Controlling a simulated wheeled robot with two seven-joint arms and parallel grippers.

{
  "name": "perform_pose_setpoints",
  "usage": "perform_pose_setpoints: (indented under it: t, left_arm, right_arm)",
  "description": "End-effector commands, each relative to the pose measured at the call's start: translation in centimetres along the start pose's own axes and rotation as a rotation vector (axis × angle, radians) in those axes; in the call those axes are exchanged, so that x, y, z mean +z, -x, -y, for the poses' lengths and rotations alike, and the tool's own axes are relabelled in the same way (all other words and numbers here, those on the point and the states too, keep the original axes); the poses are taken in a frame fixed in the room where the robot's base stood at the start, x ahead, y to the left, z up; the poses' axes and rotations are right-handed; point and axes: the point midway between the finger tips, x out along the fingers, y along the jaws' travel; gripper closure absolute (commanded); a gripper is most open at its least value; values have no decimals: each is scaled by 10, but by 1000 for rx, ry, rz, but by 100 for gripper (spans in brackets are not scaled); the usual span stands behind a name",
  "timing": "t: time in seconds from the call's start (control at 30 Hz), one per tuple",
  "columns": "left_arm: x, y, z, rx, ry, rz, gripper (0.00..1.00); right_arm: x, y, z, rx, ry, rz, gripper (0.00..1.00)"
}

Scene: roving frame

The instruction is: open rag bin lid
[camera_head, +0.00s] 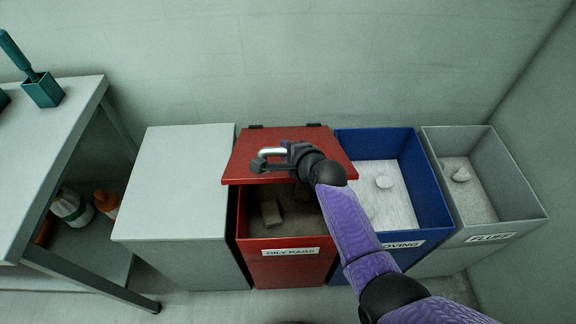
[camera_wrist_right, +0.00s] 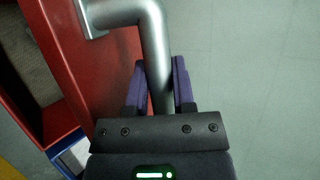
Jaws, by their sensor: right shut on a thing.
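The red rag bin (camera_head: 290,268) stands in the middle of the row in the head view, with a label reading "OILY RAGS" on its front. Its red lid (camera_head: 244,160) is hinged at the back and tilted partly up, so the front of the bin's inside shows, with brownish lumps in it. My right gripper (camera_head: 283,153) is at the lid and is shut on the silver lid handle (camera_head: 270,152). In the right wrist view the bent handle (camera_wrist_right: 152,40) passes between the fingers (camera_wrist_right: 160,85), beside the red lid (camera_wrist_right: 112,60). My left gripper is not in view.
A closed grey cabinet (camera_head: 175,200) stands left of the red bin. An open blue bin (camera_head: 432,190) and an open grey bin (camera_head: 500,165) stand to the right, holding pale material. A bench (camera_head: 60,150) with bottles beneath is at far left. The wall is close behind.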

Motion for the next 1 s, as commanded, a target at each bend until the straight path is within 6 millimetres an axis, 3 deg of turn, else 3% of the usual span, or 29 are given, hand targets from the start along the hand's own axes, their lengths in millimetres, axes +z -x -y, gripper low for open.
perform_pose_setpoints:
  t: [0.03, 0.23, 0.73, 0.77, 0.8, 0.9, 1.0]
  left_arm:
    - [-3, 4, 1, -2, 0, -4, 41]
    - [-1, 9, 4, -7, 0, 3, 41]
    - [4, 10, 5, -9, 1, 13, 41]
    - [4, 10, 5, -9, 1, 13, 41]
    - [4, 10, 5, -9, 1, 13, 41]
    - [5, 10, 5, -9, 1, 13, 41]
    - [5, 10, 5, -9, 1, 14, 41]
  right_arm:
    - [0, 0, 12, -7, 1, -1, 100]
    - [-2, -3, 29, -6, 2, -2, 100]
    - [-2, -5, 34, -6, 2, -2, 100]
    - [-2, -4, 34, -6, 2, -2, 64]
    - [-2, -4, 34, -6, 2, -2, 55]
    - [-2, -4, 34, -4, 2, -2, 34]
    - [-2, -4, 34, -4, 2, -2, 33]
